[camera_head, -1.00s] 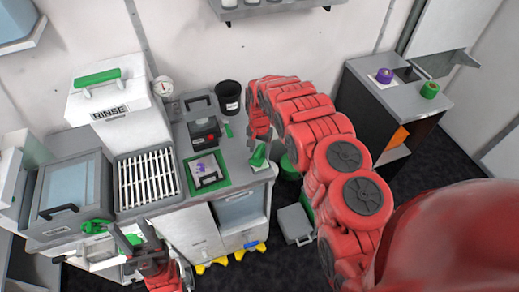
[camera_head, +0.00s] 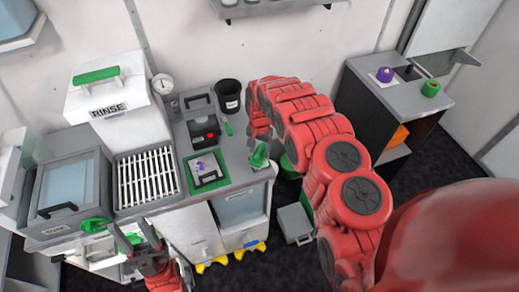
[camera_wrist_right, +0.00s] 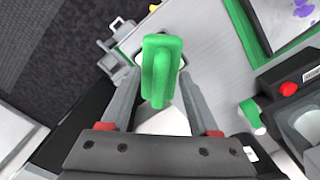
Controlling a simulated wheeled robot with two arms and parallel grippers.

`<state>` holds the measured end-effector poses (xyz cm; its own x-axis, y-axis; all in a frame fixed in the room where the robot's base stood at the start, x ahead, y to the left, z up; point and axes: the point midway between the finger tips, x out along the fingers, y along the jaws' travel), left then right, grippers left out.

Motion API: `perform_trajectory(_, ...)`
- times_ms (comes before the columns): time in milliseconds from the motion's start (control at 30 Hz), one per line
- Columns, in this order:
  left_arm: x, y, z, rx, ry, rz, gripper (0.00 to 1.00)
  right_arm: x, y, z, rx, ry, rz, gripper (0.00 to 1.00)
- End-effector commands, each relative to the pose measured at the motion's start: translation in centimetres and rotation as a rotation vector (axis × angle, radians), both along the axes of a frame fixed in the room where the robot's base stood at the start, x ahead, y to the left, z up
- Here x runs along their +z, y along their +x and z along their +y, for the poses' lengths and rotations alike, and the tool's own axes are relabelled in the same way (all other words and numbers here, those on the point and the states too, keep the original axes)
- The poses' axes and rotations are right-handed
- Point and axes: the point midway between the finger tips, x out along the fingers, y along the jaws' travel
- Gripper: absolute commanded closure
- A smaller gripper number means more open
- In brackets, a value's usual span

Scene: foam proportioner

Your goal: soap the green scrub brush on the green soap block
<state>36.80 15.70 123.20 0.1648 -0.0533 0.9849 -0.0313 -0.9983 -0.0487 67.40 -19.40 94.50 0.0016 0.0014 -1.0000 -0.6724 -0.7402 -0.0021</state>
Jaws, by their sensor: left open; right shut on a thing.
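The green scrub brush (camera_wrist_right: 160,70) is between the fingers of my right gripper (camera_wrist_right: 160,85) in the right wrist view. The gripper is shut on it, with a pale surface showing just around and below it. In the head view the brush (camera_head: 259,156) is at the right front corner of the counter, partly covered by my right arm. My left gripper (camera_head: 134,234) is open at the counter's front edge, with green showing between and beside its fingers. I cannot tell which green item is the soap block; a green piece (camera_head: 96,225) lies left of that gripper.
The counter holds a white RINSE box (camera_head: 108,100), a slatted rack (camera_head: 148,180), a green-edged tray (camera_head: 191,184), a red-button device (camera_head: 203,131) and a black cup (camera_head: 229,97). A separate cabinet (camera_head: 385,105) stands at the right with purple and green round items on top.

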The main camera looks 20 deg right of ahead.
Motion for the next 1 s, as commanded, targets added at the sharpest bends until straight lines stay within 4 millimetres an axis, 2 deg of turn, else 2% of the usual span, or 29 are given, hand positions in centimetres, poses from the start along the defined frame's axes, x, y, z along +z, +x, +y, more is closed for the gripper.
perform_trajectory(1000,-0.53,0.00,0.01,0.000,0.000,0.000,0.50,-0.16,-0.05,0.05,0.001,0.000,0.001,0.83)
